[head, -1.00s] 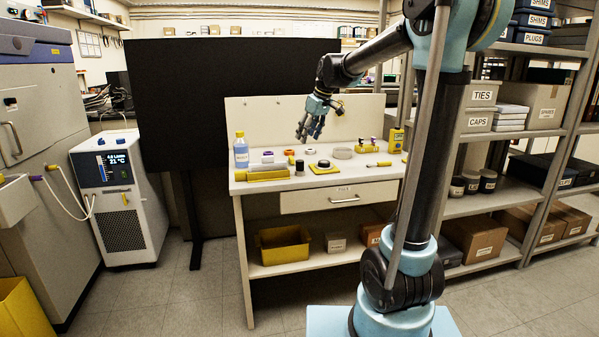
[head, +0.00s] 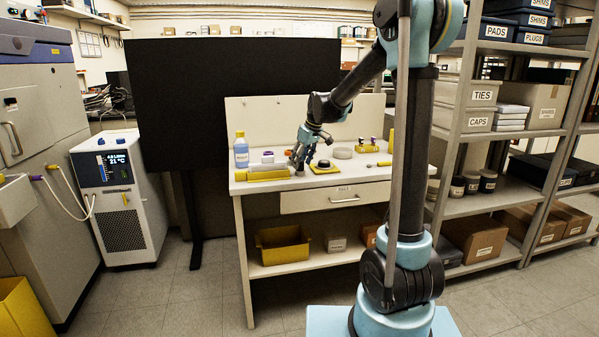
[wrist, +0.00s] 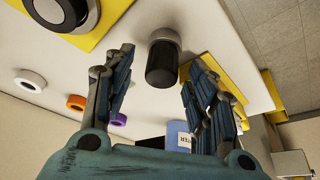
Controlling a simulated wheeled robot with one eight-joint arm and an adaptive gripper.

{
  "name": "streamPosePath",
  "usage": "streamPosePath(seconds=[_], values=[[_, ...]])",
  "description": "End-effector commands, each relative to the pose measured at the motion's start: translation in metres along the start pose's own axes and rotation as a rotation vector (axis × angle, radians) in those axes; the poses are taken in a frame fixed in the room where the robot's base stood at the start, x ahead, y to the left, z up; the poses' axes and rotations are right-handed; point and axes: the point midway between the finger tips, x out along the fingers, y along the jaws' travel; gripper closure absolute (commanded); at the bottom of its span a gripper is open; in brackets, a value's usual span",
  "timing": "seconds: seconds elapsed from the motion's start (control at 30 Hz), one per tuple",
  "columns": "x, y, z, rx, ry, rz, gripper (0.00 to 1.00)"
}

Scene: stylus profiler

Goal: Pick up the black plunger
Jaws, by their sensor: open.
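The black plunger (wrist: 162,62) shows in the wrist view as a short dark cylinder with a pale grey end, standing on the white bench. My gripper (wrist: 159,70) is open, with one finger on each side of the plunger in the picture. I see no contact, and the remaining distance is hard to tell. In the head view my gripper (head: 299,167) is low over the bench's front middle, and its fingers largely hide the plunger there.
A yellow tray (head: 262,176) lies left of my gripper, and a yellow mat (head: 338,169) with a dark round piece lies right. A blue bottle (head: 241,155) stands at the bench's left. An orange ring (wrist: 76,102) and a purple ring (wrist: 118,120) lie nearby.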

Motion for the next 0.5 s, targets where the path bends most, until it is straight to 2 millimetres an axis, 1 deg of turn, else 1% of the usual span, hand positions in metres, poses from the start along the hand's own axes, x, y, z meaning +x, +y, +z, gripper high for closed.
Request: streamPosePath(seconds=[0.03, 0.13, 0.4, 0.43, 0.47, 0.5], values=[[0.0062, -0.0004, -0.0002, -0.001, 0.000, 0.000, 0.49], [0.0133, -0.0004, -0.0001, 0.000, 0.000, 0.000, 0.49], [0.0155, -0.0005, 0.0002, 0.000, 0.000, 0.000, 0.49], [0.0155, -0.0005, 0.0002, 0.000, 0.000, 0.000, 0.53], [0.0154, -0.0005, 0.0002, 0.000, 0.000, 0.000, 0.60], [0.0154, -0.0005, 0.0002, 0.000, 0.000, 0.000, 0.69]])
